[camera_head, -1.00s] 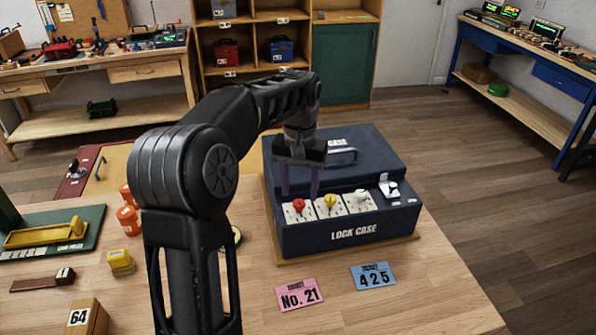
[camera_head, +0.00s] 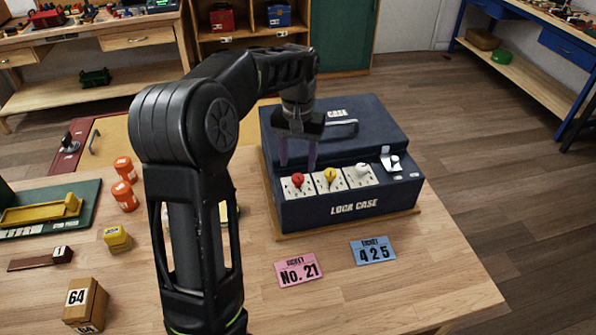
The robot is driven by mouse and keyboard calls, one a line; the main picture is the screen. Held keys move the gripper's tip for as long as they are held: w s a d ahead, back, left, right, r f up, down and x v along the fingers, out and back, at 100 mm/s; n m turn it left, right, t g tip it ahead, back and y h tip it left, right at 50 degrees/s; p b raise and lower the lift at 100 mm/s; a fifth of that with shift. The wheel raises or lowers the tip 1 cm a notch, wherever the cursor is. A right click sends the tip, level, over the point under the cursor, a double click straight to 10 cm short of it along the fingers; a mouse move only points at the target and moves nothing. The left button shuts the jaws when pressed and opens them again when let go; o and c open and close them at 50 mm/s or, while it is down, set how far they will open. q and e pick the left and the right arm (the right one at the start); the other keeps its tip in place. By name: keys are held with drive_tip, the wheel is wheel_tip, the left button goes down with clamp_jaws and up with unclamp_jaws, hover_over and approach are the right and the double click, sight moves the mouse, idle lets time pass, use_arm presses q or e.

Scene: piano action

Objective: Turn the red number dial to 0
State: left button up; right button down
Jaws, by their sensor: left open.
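The dark blue lock case (camera_head: 400,199) stands on a wooden base on the table. Its front ledge carries three white dial plates in a row. The red dial (camera_head: 297,180) is leftmost, the yellow dial (camera_head: 330,174) is in the middle and the white dial (camera_head: 362,169) is on the right. The numbers on the plates are too small to read. My left gripper (camera_head: 298,166) points down with its fingers apart and empty. Its fingertips are just above and behind the red dial; I cannot tell whether they touch it. My right gripper does not show.
A silver latch (camera_head: 391,161) sits right of the dials. A pink ticket (camera_head: 299,269) and a blue ticket (camera_head: 373,251) lie before the case. Orange cylinders (camera_head: 125,196), a yellow block (camera_head: 117,238) and a wooden 64 block (camera_head: 86,304) stand at the left. The table's front right is clear.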

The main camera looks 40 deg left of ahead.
sight(298, 177)
use_arm(q)
wheel_tip(298, 177, down, 5)
drive_tip(key=shift+r+p, duration=0.1)
drive_tip(key=shift+p, duration=0.2)
clamp_jaws()
idle(0.5)
